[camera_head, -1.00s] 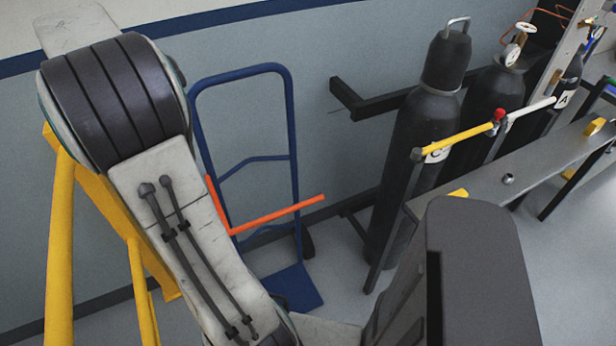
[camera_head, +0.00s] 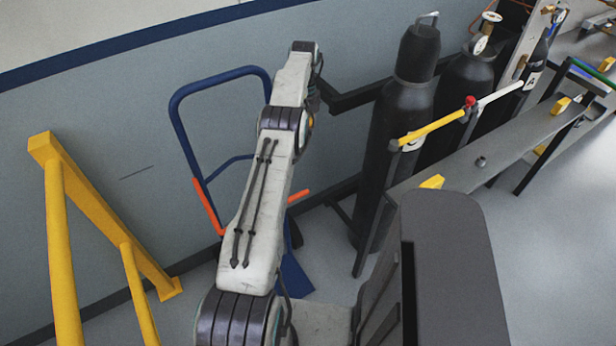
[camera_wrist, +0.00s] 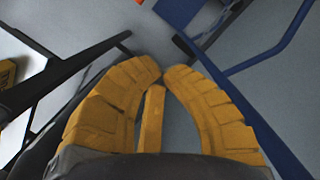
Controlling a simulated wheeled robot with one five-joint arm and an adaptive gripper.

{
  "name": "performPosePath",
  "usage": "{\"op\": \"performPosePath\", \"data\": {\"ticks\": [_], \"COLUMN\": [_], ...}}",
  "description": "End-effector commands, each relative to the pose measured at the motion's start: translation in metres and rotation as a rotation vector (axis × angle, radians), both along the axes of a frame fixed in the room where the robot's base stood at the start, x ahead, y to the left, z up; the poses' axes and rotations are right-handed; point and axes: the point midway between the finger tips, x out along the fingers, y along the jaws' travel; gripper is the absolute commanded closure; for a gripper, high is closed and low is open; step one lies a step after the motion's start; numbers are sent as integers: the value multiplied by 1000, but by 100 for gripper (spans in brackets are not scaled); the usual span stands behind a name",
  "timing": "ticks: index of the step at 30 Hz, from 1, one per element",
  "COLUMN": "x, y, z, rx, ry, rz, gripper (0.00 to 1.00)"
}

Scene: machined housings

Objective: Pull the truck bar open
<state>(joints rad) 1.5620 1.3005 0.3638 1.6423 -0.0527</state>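The blue hand truck (camera_head: 177,115) stands against the wall in the head view, partly behind my arm. Its orange bar shows left of my arm (camera_head: 208,205), and its free end (camera_head: 298,195) sticks out on the right; the middle is hidden. My gripper is small and mostly hidden in the head view, near the arm's far end above the bar. In the wrist view my gripper (camera_wrist: 163,71) has curved yellow fingers with tips close together and only floor visible between them.
A yellow rail (camera_head: 62,240) stands at left. Dark gas cylinders (camera_head: 400,130) and a grey bench (camera_head: 480,160) with yellow and white handles stand at right. A black wall bracket (camera_head: 350,98) is close to my arm's far end. Open floor lies at lower right.

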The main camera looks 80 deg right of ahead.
Motion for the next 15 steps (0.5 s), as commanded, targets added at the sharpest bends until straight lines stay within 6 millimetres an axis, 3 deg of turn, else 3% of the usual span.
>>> {"op": "performPosePath", "data": {"ticks": [6,15], "x": [-21,-22], "y": [1,3], "z": [-14,-30], "rx": [9,11], "ry": [0,0], "rz": [-37,-38], "gripper": [100,100]}}
